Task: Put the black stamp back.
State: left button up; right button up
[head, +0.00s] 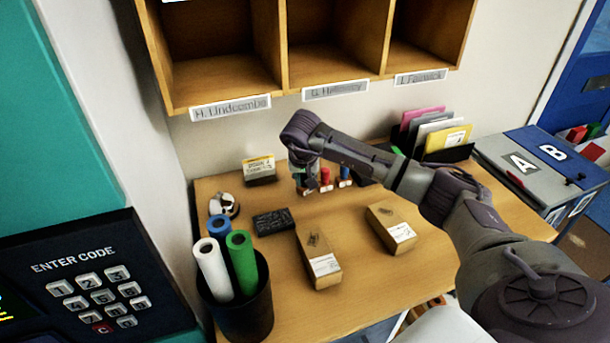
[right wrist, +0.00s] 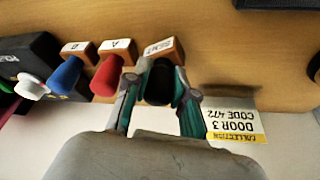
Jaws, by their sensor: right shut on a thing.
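My right gripper (head: 304,183) is over the back of the wooden table, with its arm coming in from the right. In the right wrist view, its teal-tipped fingers (right wrist: 160,95) are shut on the black stamp (right wrist: 160,82). The stamp's wooden base (right wrist: 166,48) lines up beside a red stamp (right wrist: 107,76) and a blue stamp (right wrist: 66,74). I cannot tell whether the base touches the table. In the head view, the gripper hides most of the black stamp; the red stamp (head: 326,177) and blue stamp (head: 345,176) stand just right of it. My left gripper is not in view.
A black pad (head: 273,222), two brown cartons (head: 318,258) (head: 391,228), and a black bin (head: 240,305) of rolls are nearer the front. Cubbyholes (head: 285,85) hang above. A dark box (right wrist: 40,60) adjoins the stamps.

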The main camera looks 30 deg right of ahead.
jog(key=shift+f, duration=0.2)
jog(key=shift+f, duration=0.2)
jog(key=o, duration=0.9)
jog(key=shift+r, duration=0.15)
